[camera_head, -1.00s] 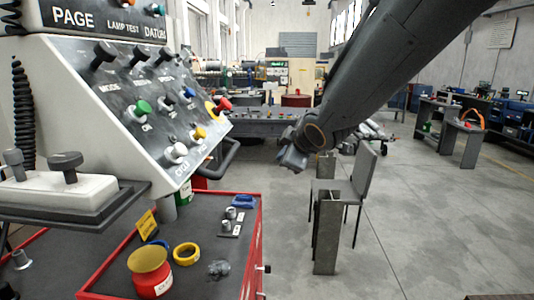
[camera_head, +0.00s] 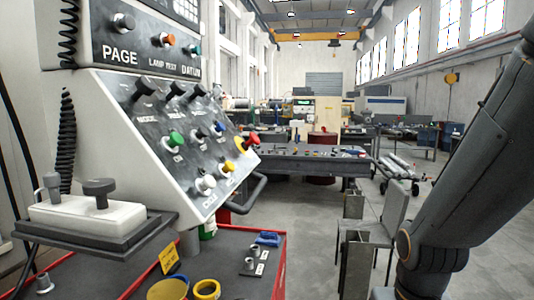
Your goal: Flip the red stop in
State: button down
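The red stop (camera_head: 254,138) is a red mushroom button with a yellow collar (camera_head: 241,144) behind it. It sticks out at the right edge of the sloped face of the grey control console (camera_head: 120,150). I cannot tell whether it is pressed in. My arm comes down at the right side of the picture, well apart from the console. My gripper is out of view, past the bottom edge of the frame.
Several knobs and coloured buttons crowd the panel, including a green button (camera_head: 175,139) and a lower yellow button (camera_head: 228,166). A black handle (camera_head: 255,195) juts out below the stop. A red-edged cart (camera_head: 225,277) stands beneath. Chairs (camera_head: 385,235) stand right of it.

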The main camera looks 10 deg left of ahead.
aim_at(255, 139)
jog(key=z, duration=0.5)
jog(key=i, duration=0.85)
jog(key=u, duration=0.5)
